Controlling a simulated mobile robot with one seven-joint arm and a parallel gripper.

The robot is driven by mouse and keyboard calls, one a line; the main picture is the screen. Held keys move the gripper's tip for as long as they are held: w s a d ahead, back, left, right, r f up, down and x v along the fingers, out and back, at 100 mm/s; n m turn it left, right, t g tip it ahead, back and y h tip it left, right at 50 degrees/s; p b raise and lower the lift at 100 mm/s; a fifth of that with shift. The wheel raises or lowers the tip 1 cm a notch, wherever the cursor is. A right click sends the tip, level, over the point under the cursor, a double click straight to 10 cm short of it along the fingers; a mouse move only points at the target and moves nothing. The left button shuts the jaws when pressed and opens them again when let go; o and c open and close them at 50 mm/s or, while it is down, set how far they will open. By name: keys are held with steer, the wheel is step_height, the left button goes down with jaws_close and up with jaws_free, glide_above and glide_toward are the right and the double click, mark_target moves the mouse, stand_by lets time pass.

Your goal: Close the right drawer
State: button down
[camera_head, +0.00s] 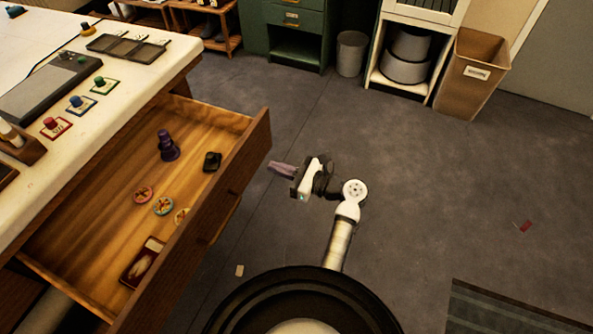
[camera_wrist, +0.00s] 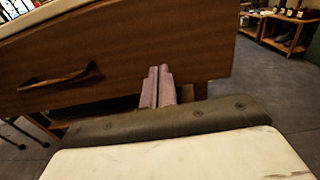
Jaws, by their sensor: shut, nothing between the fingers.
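The wooden drawer (camera_head: 192,220) under the left table is pulled well out, its front panel facing right. Its inside is open to view. In the wrist view the drawer's front panel (camera_wrist: 200,50) fills the upper part, with a curved wooden handle (camera_wrist: 60,79) at the left. My gripper (camera_head: 272,167) is shut and empty, outside the drawer, close to the far end of its front panel. In the wrist view my gripper's two fingers (camera_wrist: 159,72) are together and overlap the panel's lower part, right of the handle. I cannot tell whether they touch it.
In the drawer lie a purple figure (camera_head: 168,146), a small black object (camera_head: 212,162), round badges (camera_head: 163,206) and a flat box (camera_head: 143,262). The table top (camera_head: 112,121) holds several items. A bin (camera_head: 351,54) and cardboard box (camera_head: 474,75) stand at the back. The floor to the right is mostly clear.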

mark_target(252, 159)
steer(key=shift+p+x, duration=0.5)
steer(key=shift+x, duration=1.95)
steer(key=shift+a, duration=0.1)
steer(key=shift+w+a, duration=0.1)
steer(key=shift+a, duration=0.1)
steer(key=b+x, duration=0.3)
steer(key=x, duration=2.8)
steer(key=shift+a+f, duration=0.2)
steer(key=shift+a, duration=0.05)
steer(key=shift+w+a+r, duration=0.1)
steer(key=shift+w+a, duration=0.15)
steer(key=shift+a, duration=0.2)
steer(key=shift+r, duration=0.2)
steer(key=shift+a+r, duration=0.15)
